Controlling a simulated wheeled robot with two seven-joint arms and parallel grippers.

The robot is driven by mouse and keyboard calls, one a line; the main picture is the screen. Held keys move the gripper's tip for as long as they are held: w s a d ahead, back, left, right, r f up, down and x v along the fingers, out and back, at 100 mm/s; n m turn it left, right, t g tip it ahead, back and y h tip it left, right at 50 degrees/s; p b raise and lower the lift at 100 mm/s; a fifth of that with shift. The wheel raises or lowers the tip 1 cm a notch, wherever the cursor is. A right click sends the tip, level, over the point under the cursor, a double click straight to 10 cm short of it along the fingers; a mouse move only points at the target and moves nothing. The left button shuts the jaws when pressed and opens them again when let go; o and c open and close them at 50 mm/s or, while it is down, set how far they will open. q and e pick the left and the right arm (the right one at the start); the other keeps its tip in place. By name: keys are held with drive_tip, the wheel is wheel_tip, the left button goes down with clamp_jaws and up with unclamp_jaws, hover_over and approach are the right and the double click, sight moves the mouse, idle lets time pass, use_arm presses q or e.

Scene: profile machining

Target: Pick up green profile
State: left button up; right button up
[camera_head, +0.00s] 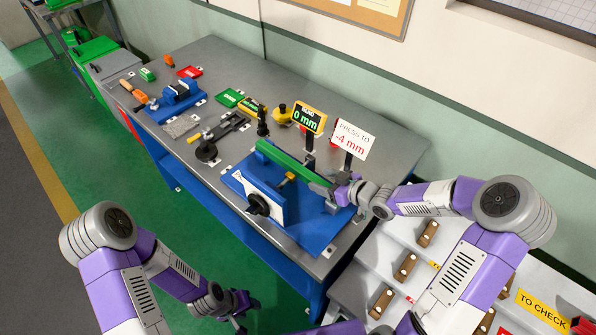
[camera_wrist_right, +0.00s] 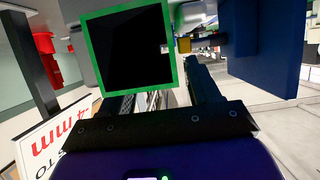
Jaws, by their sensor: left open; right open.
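The green profile (camera_head: 284,158) is a long bar lying on the blue bending fixture (camera_head: 317,232) on the workbench. Its near right end is beside my right gripper (camera_head: 343,189), which is open. In the right wrist view the profile's end is a green square frame (camera_wrist_right: 171,45) with a dark inside, just ahead of the open jaws (camera_wrist_right: 160,92). I cannot tell whether the fingers touch it. My left gripper (camera_head: 240,304) is open and empty, low in front of the bench, away from the profile.
A display reading 0 mm (camera_head: 309,117) and a "PRESS TO -4 mm" sign (camera_head: 353,139) stand close behind the profile. A white panel with a black knob (camera_head: 258,204) is on the fixture's front. A blue vise (camera_head: 178,95) and tools lie further left. Brown-handled white drawers (camera_head: 406,266) are at right.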

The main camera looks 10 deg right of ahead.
sight(311, 176)
drive_tip(key=x, duration=0.4)
drive_tip(key=shift+w+a+b, duration=0.15)
drive_tip(key=shift+a+b, duration=0.05)
drive_tip(key=shift+b, duration=0.15)
drive_tip(key=shift+r, duration=0.1)
clamp_jaws()
